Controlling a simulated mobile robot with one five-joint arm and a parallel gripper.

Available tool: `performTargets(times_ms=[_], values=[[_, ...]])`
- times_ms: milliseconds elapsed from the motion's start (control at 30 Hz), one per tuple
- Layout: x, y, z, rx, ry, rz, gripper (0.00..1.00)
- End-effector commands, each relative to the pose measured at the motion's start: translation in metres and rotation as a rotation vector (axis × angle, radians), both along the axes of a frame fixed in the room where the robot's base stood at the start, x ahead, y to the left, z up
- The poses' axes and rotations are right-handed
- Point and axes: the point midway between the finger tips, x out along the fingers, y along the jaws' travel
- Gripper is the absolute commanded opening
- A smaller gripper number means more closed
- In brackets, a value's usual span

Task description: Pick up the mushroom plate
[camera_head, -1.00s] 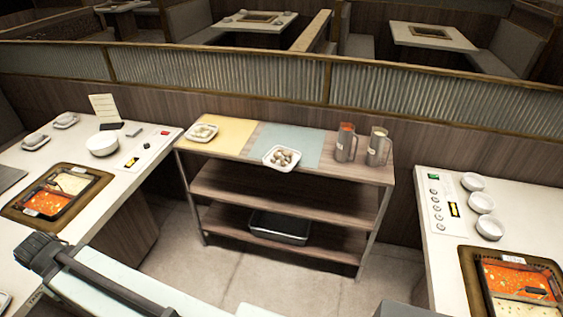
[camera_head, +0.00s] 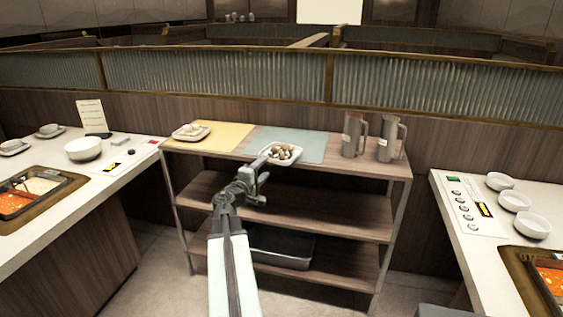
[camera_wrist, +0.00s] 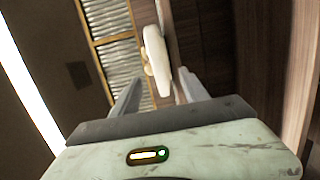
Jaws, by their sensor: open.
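The mushroom plate (camera_head: 283,154) is a white dish with several pale brown mushrooms, on the blue-grey mat (camera_head: 312,146) at the front edge of the shelf's top. My gripper (camera_head: 262,168) is open and empty, just in front of and slightly left of the plate in the head view. In the wrist view the plate's white side (camera_wrist: 155,52) shows edge-on ahead, between and beyond the two fingers of my gripper (camera_wrist: 157,90). I cannot tell whether a finger touches the plate.
A second white plate (camera_head: 191,132) sits on the yellow mat (camera_head: 222,136) to the left. Two metal jugs (camera_head: 354,134) (camera_head: 391,139) stand on the shelf top (camera_head: 340,165) to the right. Counters (camera_head: 60,210) (camera_head: 480,232) flank the shelf. A metal tray (camera_head: 282,247) lies on the bottom shelf.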

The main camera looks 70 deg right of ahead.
Motion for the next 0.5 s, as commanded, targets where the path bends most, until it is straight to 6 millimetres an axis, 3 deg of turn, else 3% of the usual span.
performTargets(times_ms=[133, 367, 500], values=[[-0.003, -0.021, 0.000, 0.001, -0.001, -0.004, 0.53], [-0.005, -0.033, -0.002, 0.002, -0.002, -0.003, 0.53], [-0.011, -0.058, -0.005, 0.002, -0.002, -0.004, 0.53]])
